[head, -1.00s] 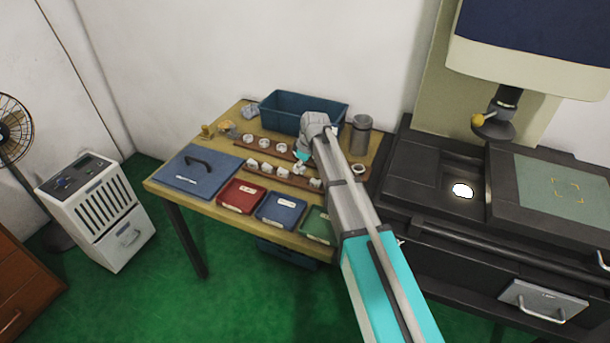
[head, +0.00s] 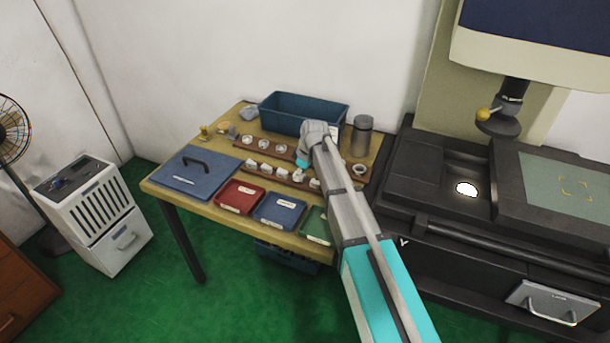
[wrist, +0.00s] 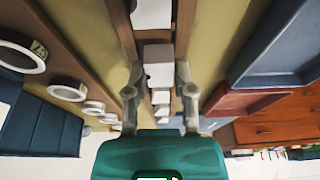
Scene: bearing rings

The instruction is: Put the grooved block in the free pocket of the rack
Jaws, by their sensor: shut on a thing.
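The rack is a long brown strip (head: 247,166) with a row of white blocks on the table in the head view. In the wrist view its brown wood (wrist: 122,28) runs down the middle. My gripper (wrist: 158,75) is shut on a white block (wrist: 158,66), which sits between its fingertips in line with the row. This looks like the grooved block; a small notch shows on its left edge. In the head view my gripper (head: 301,163) is low over the rack's right part and hides it. I cannot tell whether the held block touches the rack.
A second brown strip with white rings (head: 264,144) lies behind. A blue bin (head: 290,122) and a grey canister (head: 361,138) stand at the back. Red (head: 240,197), blue (head: 280,210) and green (head: 316,224) trays line the front. A black machine (head: 440,215) stands right.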

